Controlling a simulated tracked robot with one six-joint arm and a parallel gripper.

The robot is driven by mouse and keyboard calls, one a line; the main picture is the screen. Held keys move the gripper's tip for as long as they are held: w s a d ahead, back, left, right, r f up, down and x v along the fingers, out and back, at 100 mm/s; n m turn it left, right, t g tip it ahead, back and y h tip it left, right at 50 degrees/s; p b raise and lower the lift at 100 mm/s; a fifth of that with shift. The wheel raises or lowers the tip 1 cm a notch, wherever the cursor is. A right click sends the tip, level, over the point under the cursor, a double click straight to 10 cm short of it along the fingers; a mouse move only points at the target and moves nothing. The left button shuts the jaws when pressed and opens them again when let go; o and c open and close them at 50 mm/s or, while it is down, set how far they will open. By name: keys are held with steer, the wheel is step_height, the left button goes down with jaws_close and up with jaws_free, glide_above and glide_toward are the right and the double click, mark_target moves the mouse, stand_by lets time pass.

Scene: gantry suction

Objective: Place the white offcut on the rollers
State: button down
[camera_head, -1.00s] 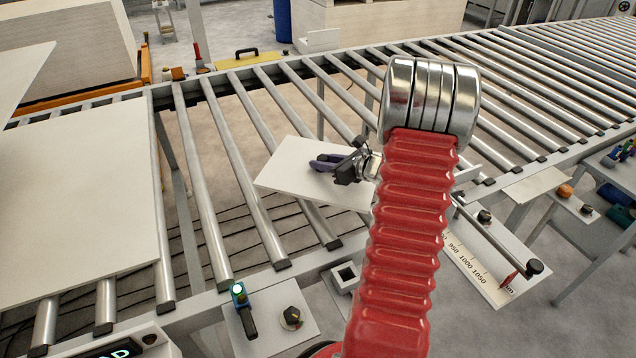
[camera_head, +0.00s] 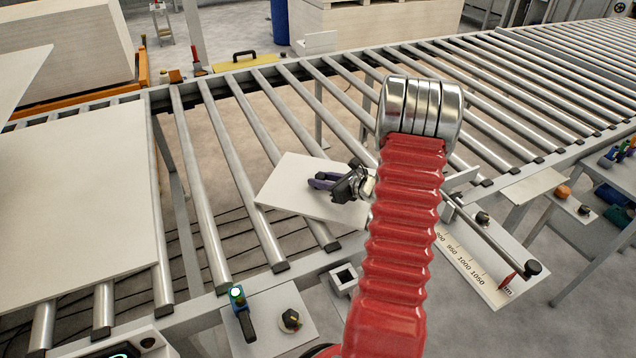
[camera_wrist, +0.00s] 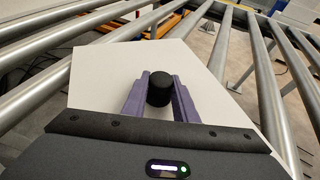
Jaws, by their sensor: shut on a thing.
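The white offcut (camera_head: 300,200) is a flat, angular pale panel over the rollers (camera_head: 236,170) in the middle of the head view. It also fills the centre of the wrist view (camera_wrist: 105,75). A black knob (camera_wrist: 160,88) stands on its upper face. My gripper (camera_head: 322,181) is shut on this knob, with one purple finger on each side. The panel looks about level. I cannot tell whether its underside touches the rollers. My red arm hides the area to its right.
A large white board (camera_head: 80,200) lies on the rollers at left. A measuring scale (camera_head: 468,262) and small controls (camera_head: 291,318) line the near side. A yellow plate with a handle (camera_head: 247,63) sits on the far rail. Bare rollers extend to the right.

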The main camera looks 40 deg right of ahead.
steer(key=shift+f, duration=0.15)
steer(key=c, duration=1.4)
jaws_free()
steer(key=shift+f, duration=0.1)
steer(key=v, duration=1.2)
steer(key=shift+a, duration=0.1)
